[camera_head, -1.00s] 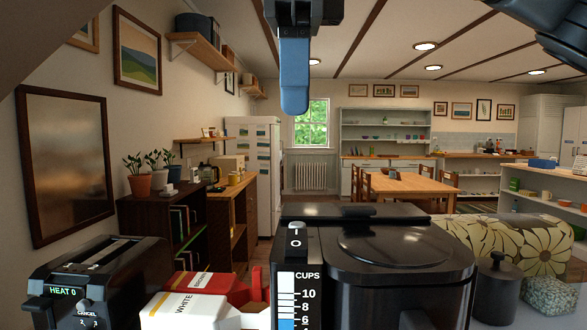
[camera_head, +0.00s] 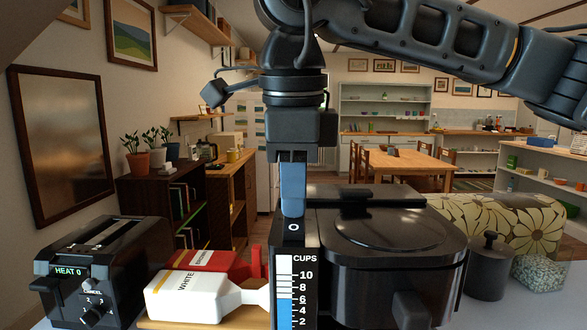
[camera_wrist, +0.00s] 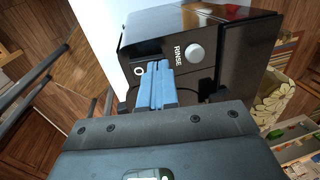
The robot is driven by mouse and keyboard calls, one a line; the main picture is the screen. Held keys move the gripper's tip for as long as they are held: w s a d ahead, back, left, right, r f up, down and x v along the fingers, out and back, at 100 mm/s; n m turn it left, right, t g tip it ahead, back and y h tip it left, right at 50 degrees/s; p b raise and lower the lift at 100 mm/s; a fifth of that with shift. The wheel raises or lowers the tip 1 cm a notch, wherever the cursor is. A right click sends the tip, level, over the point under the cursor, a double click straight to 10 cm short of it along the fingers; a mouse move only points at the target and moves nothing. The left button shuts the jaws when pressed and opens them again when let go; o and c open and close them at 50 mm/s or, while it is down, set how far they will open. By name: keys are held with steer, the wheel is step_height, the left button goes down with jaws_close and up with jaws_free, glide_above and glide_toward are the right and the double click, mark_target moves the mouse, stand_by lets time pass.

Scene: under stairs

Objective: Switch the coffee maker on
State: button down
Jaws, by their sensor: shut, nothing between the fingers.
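The black coffee maker (camera_head: 385,245) stands in front of me, with a white CUPS scale on its front column. Its power switch sits on top of that column, and the O mark (camera_head: 294,227) shows just below my fingertips. My gripper (camera_head: 292,214) is shut and empty, pointing down with its blue fingers at the switch. In the wrist view the fingers (camera_wrist: 155,80) cover most of the switch beside the O mark. The RINSE knob (camera_wrist: 195,53) shows next to them on the coffee maker (camera_wrist: 240,60). Whether the fingertips touch the switch, and its position, I cannot tell.
A black toaster (camera_head: 95,270) stands at the left. A white carton (camera_head: 190,296) and a red carton (camera_head: 205,261) lie between it and the coffee maker. A dark canister (camera_head: 488,268) and a speckled stone-like block (camera_head: 540,273) stand at the right.

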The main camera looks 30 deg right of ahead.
mark_target(293, 222)
stand_by(0.3)
steer(key=shift+w+d+f+g+y, duration=0.1)
steer(key=shift+w+f+g+y, duration=0.05)
steer(key=shift+f+g+y, duration=0.3)
steer(key=shift+b, duration=0.35)
steer(key=shift+s+a, duration=0.45)
steer(key=shift+s, duration=0.35)
step_height(293, 222, up, 15)
steer(key=shift+w+f, duration=0.15)
steer(key=shift+w, duration=0.15)
